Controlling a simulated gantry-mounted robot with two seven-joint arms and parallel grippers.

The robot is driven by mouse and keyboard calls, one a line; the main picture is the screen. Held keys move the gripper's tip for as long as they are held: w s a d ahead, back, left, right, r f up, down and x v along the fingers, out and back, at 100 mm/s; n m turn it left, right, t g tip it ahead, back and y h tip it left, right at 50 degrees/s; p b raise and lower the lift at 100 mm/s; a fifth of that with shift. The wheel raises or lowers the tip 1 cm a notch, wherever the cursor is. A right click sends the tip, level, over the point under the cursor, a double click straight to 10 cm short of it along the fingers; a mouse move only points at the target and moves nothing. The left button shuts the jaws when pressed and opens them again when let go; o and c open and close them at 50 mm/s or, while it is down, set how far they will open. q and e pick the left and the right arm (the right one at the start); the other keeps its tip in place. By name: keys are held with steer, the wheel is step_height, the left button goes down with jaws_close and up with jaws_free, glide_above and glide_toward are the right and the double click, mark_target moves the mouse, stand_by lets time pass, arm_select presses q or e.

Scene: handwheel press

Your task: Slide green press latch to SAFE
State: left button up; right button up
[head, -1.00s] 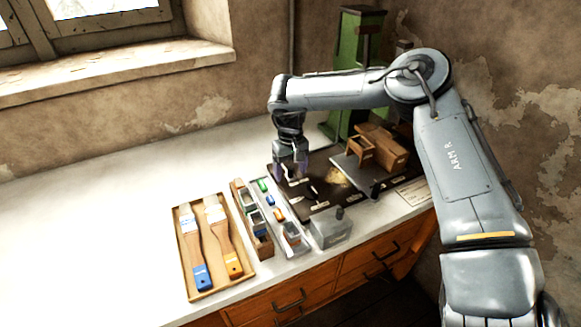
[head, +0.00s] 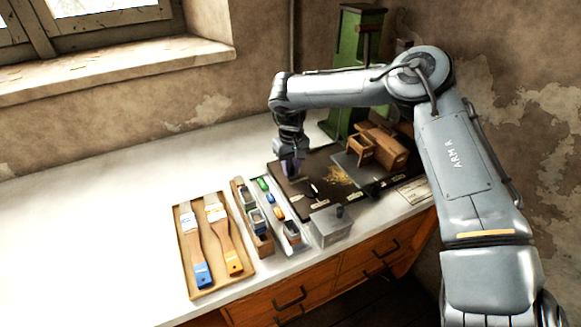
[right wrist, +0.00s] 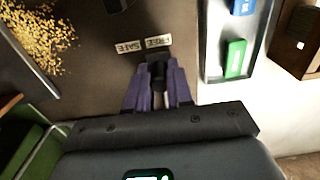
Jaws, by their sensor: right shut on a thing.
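The green press (head: 350,75) stands at the back right of the bench, partly behind my right arm. A dark base plate (head: 320,195) lies in front of it. My right gripper (head: 290,174) points down at the plate's left part. In the right wrist view my purple fingers (right wrist: 158,88) are shut on a small dark latch piece (right wrist: 157,70). The latch is beside the FREE label (right wrist: 158,42); the SAFE label (right wrist: 129,47) lies just left of it in that view. The latch's lower part is hidden between the fingers. My left gripper is out of view.
Yellow shavings (right wrist: 38,35) lie on the plate. Wooden blocks (head: 385,150) sit at its right. A metal tray (head: 275,215) with small coloured pieces, a grey lidded box (head: 330,228) and a brush tray (head: 178,252) stand in front and left. The bench's left side is clear.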

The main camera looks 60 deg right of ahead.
steer(key=shift+s+d, duration=0.1)
steer(key=shift+d, duration=0.05)
steer(key=shift+s+d, duration=0.3)
steer(key=shift+d, duration=0.15)
steer(key=shift+s+d, duration=0.4)
steer(key=shift+d, duration=0.2)
steer(key=o, duration=1.5)
steer(key=shift+c, duration=0.2)
steer(key=shift+r+p, duration=0.1)
steer(key=shift+p, duration=0.2)
